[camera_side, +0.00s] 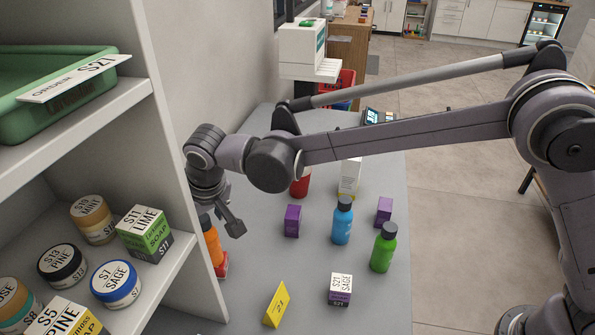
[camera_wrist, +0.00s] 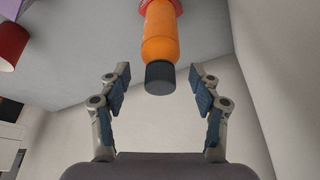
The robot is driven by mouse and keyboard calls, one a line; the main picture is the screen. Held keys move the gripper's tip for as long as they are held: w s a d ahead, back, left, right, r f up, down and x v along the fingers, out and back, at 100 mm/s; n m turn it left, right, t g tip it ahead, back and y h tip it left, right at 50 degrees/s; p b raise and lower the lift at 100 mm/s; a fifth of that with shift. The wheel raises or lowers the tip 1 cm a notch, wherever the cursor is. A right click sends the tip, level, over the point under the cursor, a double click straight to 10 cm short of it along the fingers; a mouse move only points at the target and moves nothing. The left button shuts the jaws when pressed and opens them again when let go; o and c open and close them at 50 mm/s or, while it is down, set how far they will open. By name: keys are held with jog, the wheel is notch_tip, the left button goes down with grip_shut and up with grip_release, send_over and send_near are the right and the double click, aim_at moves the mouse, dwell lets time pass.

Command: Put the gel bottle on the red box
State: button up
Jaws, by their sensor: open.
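An orange bottle (camera_side: 212,242) with a dark cap stands beside the shelf's side panel, partly hidden by it, and appears to rest on a red box (camera_side: 223,266). In the wrist view the orange bottle (camera_wrist: 160,36) points its cap at my gripper (camera_wrist: 160,82), with red (camera_wrist: 160,4) at its base. My gripper is open, its fingers either side of the cap and apart from it. In the side view my gripper (camera_side: 232,222) is just right of the bottle's top. A blue bottle (camera_side: 342,224) and a green bottle (camera_side: 383,250) stand further right. No label shows which is gel.
The shelf panel (camera_side: 178,150) is close on the left.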

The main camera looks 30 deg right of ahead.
jog(key=a+v, duration=0.1)
jog(key=v, duration=0.6)
jog(key=s+d+r+m+t, duration=0.1)
jog(key=s+d+r, duration=0.15)
jog(key=d, duration=0.95)
jog(key=s+d+r, duration=0.2)
jog(key=s+d, duration=0.1)
jog(key=d, duration=0.9)
jog(key=s+d+f+t, duration=0.1)
jog(key=s+d+f, duration=0.2)
jog(key=s+d, duration=0.3)
jog(key=s+d+f+m+t+h, duration=0.1)
jog(key=s+d+f, duration=0.2)
jog(key=s+d, duration=0.3)
jog(key=d, duration=0.3)
jog(key=shift+s+f+m, duration=0.3)
jog(key=shift+s+f, duration=0.1)
